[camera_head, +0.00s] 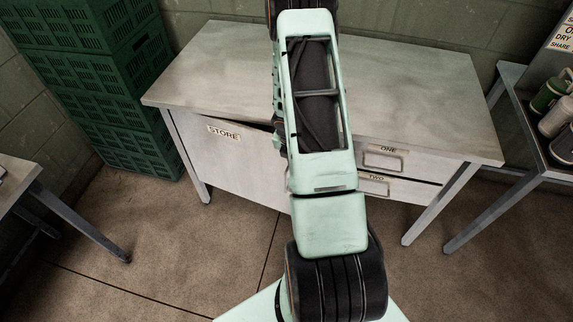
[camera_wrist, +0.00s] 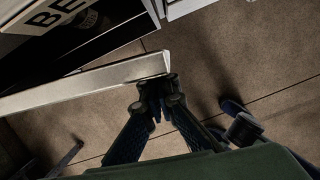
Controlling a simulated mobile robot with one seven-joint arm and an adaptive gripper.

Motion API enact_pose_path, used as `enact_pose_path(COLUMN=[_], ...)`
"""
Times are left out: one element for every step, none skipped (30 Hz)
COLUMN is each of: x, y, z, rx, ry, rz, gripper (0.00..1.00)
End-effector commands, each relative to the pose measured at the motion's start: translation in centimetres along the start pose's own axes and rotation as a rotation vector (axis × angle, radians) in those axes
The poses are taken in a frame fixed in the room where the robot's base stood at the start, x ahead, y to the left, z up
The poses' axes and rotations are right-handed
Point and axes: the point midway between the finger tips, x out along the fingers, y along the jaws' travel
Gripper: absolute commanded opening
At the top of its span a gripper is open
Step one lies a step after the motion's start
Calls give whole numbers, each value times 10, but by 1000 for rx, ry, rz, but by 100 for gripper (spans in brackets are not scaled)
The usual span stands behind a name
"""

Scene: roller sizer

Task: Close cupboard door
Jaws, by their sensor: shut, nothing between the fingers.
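The cupboard door (camera_head: 228,160), a pale panel marked STORE, is on the left half of the grey bench in the head view. A dark gap shows along its top right, so it stands ajar. In the wrist view the door (camera_wrist: 90,83) appears as a pale strip, with the dark cupboard inside (camera_wrist: 110,42) behind it. My gripper (camera_wrist: 160,86) is shut and empty, its fingertips at the door's free end. I cannot tell whether they touch it. In the head view my arm hides the gripper and the door's right edge.
The bench top (camera_head: 420,85) is bare. Drawers ONE (camera_head: 385,160) and TWO (camera_head: 400,188) are right of the door. Green crates (camera_head: 95,75) are stacked at the left, and a side table with cans (camera_head: 555,115) stands at the right. The floor in front is clear.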

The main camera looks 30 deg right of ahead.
Motion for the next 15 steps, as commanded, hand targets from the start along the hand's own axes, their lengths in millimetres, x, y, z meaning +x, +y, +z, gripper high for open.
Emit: enact_pose_path(x=[-2, -1, 0, 1, 2, 3, 4, 4, 5, 5, 6, 6, 6, 6, 6], y=[-1, -1, -1, 0, 0, -1, 0, 0, 0, 0, 0, 0, 0, 0, 0], z=[7, 9, 13, 15, 16, 19, 20, 21, 22, 22, 23, 23, 23, 24, 24], rx=[-6, -12, -19, -23, -27, -32, -34, -36, -39, -42, -43, -45, -45, -45, -46], ry=[1, 1, 0, 0, 1, 1, 0, 0, 0, 0, 0, 1, 0, 0, 0], rz=[2, 4, 6, 8, 8, 9, 10, 11, 11, 11, 11, 11, 11, 11, 12], gripper=[0, 0, 0, 0, 0, 0, 0, 0, 0, 0, 0, 0, 0, 0, 0])
